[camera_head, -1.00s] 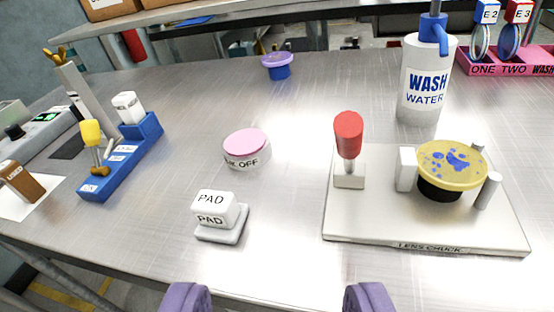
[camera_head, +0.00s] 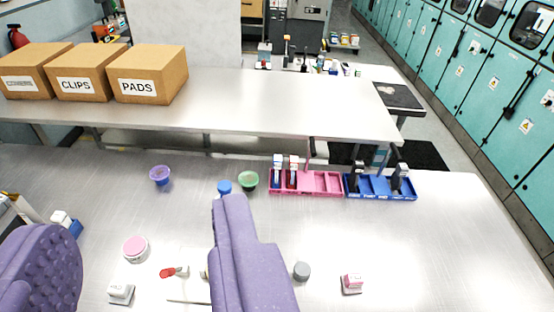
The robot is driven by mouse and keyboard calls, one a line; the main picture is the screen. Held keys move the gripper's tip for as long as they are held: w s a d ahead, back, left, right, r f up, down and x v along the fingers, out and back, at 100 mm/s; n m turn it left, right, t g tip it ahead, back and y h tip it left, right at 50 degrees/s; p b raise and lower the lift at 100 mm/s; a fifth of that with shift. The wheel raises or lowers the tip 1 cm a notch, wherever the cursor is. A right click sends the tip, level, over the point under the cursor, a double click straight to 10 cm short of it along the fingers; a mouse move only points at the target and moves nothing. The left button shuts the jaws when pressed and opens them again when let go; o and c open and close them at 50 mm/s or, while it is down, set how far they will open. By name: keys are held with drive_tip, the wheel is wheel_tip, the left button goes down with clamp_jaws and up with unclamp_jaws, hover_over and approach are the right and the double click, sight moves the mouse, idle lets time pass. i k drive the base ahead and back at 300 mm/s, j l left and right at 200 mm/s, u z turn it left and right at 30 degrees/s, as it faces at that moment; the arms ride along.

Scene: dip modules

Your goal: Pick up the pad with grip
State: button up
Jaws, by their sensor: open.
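The white pad with grip (camera_head: 120,292), a block on a grey base, stands upright on the metal table at the lower left of the view. Its PAD lettering is too small to read now. My gripper (camera_head: 138,225) is open and empty, with one purple finger at the left edge and the other across the lower middle. The pad shows in the gap between them, apart from both. The right finger hides most of the lens chuck plate (camera_head: 186,291).
A pink-topped round container (camera_head: 135,249) stands just behind the pad, with a red-handled tool (camera_head: 174,271) to its right. Purple (camera_head: 160,175) and green (camera_head: 248,180) cups, a pink rack (camera_head: 318,182) and a blue rack (camera_head: 378,187) stand farther back. The right table is mostly clear.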

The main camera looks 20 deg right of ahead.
sight(352, 283)
drive_tip(key=z, duration=0.95)
drive_tip(key=j+u, duration=0.1)
drive_tip(key=u, duration=0.35)
drive_tip(key=i+j+u, duration=0.1)
drive_tip(key=u, duration=0.85)
drive_tip(key=i+z, duration=0.1)
drive_tip(key=z, duration=1.5)
